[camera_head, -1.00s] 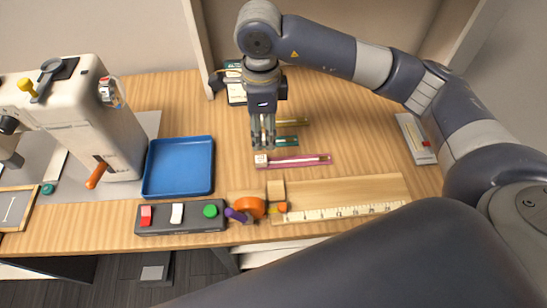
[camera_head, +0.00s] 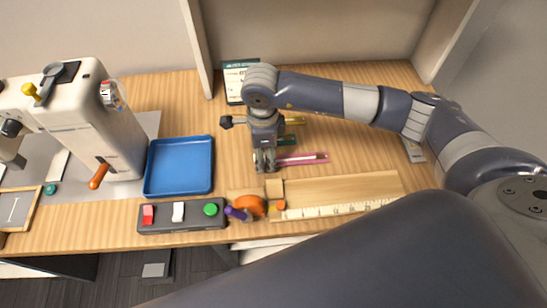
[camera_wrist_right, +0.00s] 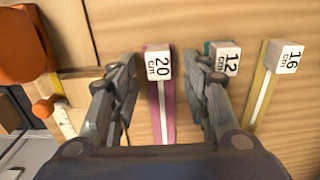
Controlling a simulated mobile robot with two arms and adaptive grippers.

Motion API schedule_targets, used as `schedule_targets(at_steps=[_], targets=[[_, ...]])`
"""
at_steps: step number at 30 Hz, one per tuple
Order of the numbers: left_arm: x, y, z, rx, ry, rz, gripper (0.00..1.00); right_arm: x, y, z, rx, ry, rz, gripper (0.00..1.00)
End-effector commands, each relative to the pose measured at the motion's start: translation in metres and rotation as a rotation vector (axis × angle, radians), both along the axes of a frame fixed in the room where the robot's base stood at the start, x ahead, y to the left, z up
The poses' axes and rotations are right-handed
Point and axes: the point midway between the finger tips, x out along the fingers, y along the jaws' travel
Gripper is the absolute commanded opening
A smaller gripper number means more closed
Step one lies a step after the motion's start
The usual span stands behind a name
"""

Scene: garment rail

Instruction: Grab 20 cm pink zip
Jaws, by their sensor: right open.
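The pink zip (camera_head: 302,159) lies flat on the wooden table, and its left end is hidden behind my right gripper (camera_head: 265,168) in the head view. In the right wrist view the pink zip (camera_wrist_right: 163,110) carries a white block marked "20 cm" (camera_wrist_right: 158,64). My right gripper (camera_wrist_right: 160,108) is open, with one finger on each side of the pink zip near its tag end. The fingers appear apart from the zip. My left gripper does not show.
A teal zip tagged 12 cm (camera_wrist_right: 226,58) stands close beside one finger, with a yellow zip tagged 16 cm (camera_wrist_right: 262,95) beyond it. A blue tray (camera_head: 180,167), a sewing machine (camera_head: 75,120), a button box (camera_head: 182,216) and a ruler (camera_head: 335,210) are around.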

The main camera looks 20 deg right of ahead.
Motion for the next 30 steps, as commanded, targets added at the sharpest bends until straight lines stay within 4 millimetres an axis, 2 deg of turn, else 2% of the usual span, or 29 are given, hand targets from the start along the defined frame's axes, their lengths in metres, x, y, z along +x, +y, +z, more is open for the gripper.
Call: schedule_targets(at_steps=[3, 4, 9, 20, 23, 30], targets=[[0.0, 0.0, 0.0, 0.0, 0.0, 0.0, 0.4, 0.0, 0.0, 0.0, 0.0, 0.0, 0.0, 0.43], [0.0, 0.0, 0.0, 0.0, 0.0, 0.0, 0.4, 0.0, 0.0, 0.0, 0.0, 0.0, 0.0, 0.39], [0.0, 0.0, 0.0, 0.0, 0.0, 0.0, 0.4, 0.0, 0.0, 0.0, 0.0, 0.001, 0.0, 0.0], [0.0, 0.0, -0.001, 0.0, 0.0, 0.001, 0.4, 0.0, 0.0, 0.003, 0.0, 0.0, 0.0, 0.0], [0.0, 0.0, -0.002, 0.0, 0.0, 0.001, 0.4, 0.001, 0.0, 0.013, 0.001, -0.002, 0.0, 0.0], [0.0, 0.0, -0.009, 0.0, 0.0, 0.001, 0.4, 0.001, 0.0, 0.06, 0.001, -0.004, 0.0, 0.0]])
